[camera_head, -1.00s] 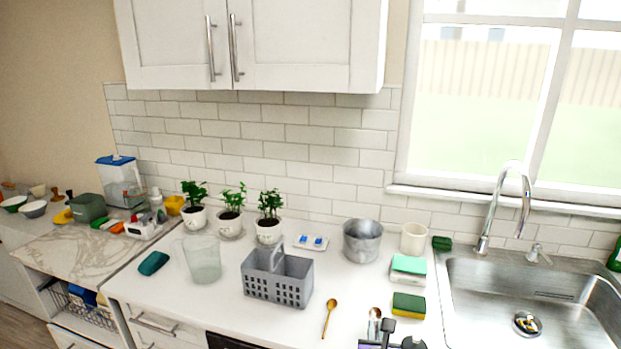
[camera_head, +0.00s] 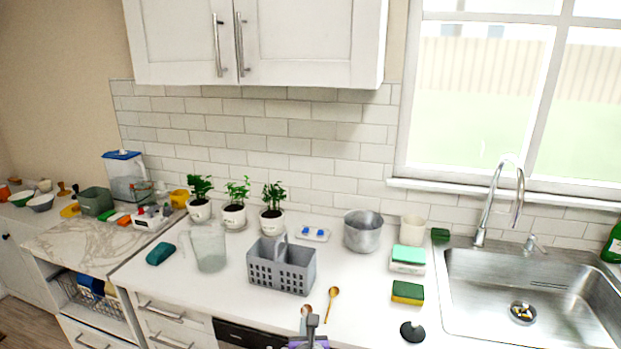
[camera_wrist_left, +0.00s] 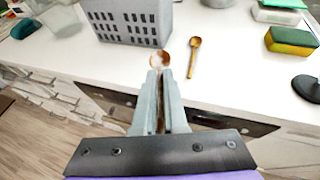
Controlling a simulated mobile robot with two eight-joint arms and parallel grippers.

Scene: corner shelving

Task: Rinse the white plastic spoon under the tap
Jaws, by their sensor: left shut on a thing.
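My left gripper (camera_head: 309,328) is at the bottom of the head view, by the counter's front edge. In the left wrist view its fingers (camera_wrist_left: 160,82) are shut on a spoon whose pale bowl (camera_wrist_left: 160,58) has a brown patch. I take this as the white plastic spoon; its handle is mostly hidden between the fingers. The spoon's bowl (camera_head: 306,311) also shows in the head view, left of the wooden spoon. The tap (camera_head: 484,210) arches over the steel sink (camera_head: 470,290) at the right, well away from the gripper. My right gripper is not in view.
A wooden spoon (camera_head: 332,303) lies on the counter beside the grey caddy (camera_head: 281,280). A sponge (camera_head: 407,292) and a black round object (camera_head: 412,332) lie between gripper and sink. A metal pot (camera_head: 362,231) and cup (camera_head: 413,230) stand behind.

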